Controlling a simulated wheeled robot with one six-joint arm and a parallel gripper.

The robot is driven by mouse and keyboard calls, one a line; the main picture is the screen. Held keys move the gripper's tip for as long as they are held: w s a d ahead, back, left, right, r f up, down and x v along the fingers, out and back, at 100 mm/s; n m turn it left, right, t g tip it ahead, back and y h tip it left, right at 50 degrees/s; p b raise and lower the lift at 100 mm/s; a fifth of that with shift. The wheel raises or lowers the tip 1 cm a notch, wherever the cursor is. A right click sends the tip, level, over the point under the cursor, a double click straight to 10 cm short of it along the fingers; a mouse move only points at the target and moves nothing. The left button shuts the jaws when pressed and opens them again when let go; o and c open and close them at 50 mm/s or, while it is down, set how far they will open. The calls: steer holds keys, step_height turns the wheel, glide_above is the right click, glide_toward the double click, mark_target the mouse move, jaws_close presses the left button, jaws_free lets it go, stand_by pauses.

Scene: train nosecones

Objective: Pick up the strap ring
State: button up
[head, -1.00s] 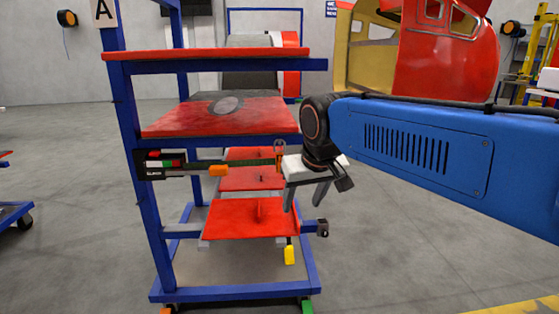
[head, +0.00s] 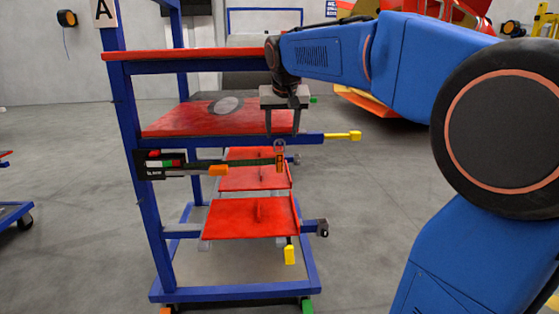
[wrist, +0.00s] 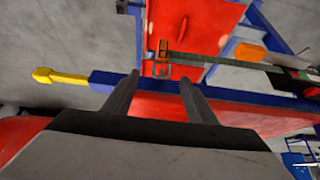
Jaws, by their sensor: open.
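The strap ring (head: 280,145) is a small metal loop with an orange buckle at the end of a dark strap (head: 240,162) on the cart's front. In the wrist view the ring (wrist: 157,70) lies just beyond and between the finger ends. My gripper (head: 283,128) is open and empty, fingers pointing down, above the ring in the head view. Its two fingers also show in the wrist view (wrist: 160,84). Nothing is held. The exact gap between fingertips and ring is hard to tell.
The blue cart frame (head: 145,200) carries red shelves (head: 240,217). A blue bar with a yellow handle (head: 343,136) runs close by the fingers. A strap ratchet (head: 160,164) with an orange handle (head: 218,170) is at the left. Open floor (head: 370,220) lies right of the cart.

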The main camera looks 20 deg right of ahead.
mark_target(279, 153)
steer(key=x, duration=0.9)
steer(key=shift+f, duration=0.1)
steer(key=shift+s+a+x, duration=0.15)
steer(key=shift+x, duration=0.95)
steer(key=shift+s+a+x, duration=0.1)
steer(key=shift+x, duration=1)
steer(key=shift+w+d+f, duration=0.1)
steer(key=shift+w+f, duration=0.15)
steer(key=shift+f, duration=0.4)
steer(key=c, duration=1.2)
